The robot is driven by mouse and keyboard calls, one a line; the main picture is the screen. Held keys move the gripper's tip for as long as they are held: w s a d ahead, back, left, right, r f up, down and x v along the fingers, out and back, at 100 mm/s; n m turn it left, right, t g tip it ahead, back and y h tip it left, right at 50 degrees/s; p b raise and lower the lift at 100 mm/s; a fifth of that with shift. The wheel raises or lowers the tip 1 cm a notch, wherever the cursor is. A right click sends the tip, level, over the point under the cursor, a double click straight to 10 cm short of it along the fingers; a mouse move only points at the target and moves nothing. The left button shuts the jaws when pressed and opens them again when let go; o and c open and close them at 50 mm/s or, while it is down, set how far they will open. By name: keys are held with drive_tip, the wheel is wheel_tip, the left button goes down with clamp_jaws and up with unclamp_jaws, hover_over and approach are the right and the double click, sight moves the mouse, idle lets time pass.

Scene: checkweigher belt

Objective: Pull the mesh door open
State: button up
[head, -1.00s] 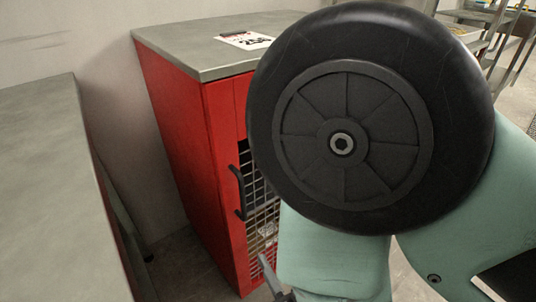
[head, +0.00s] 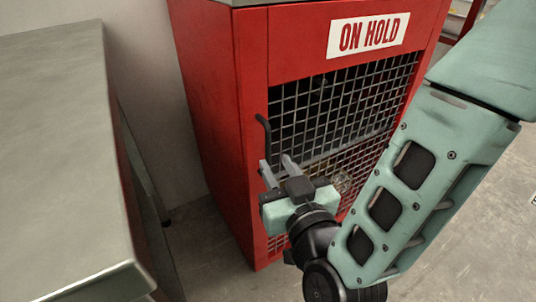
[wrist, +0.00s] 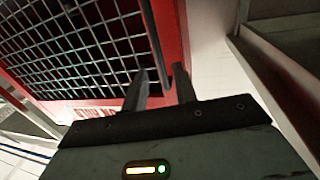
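The mesh door (head: 340,110) is a wire grid in the front of a red cabinet (head: 215,110) and looks shut. Its dark bar handle (head: 265,132) stands upright at the door's left edge; its lower part is hidden by my gripper (head: 275,163). My gripper is open, with its two grey fingers apart and pointing at the door by the handle. In the wrist view the mesh (wrist: 70,45) fills the upper left, and the dark handle (wrist: 154,35) runs down towards the gap between the fingers (wrist: 161,72). I cannot tell whether they touch it.
An "ON HOLD" sign (head: 368,35) is on the cabinet above the mesh. A grey-topped table (head: 65,150) stands at the left, with a narrow gap to the cabinet. Bare floor (head: 450,240) shows at the right.

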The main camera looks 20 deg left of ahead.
sight(269, 152)
drive_tip(key=x, duration=0.5)
drive_tip(key=shift+w+a+b, duration=0.2)
drive_tip(key=shift+w+b, duration=0.05)
drive_tip(key=shift+b, duration=0.15)
clamp_jaws()
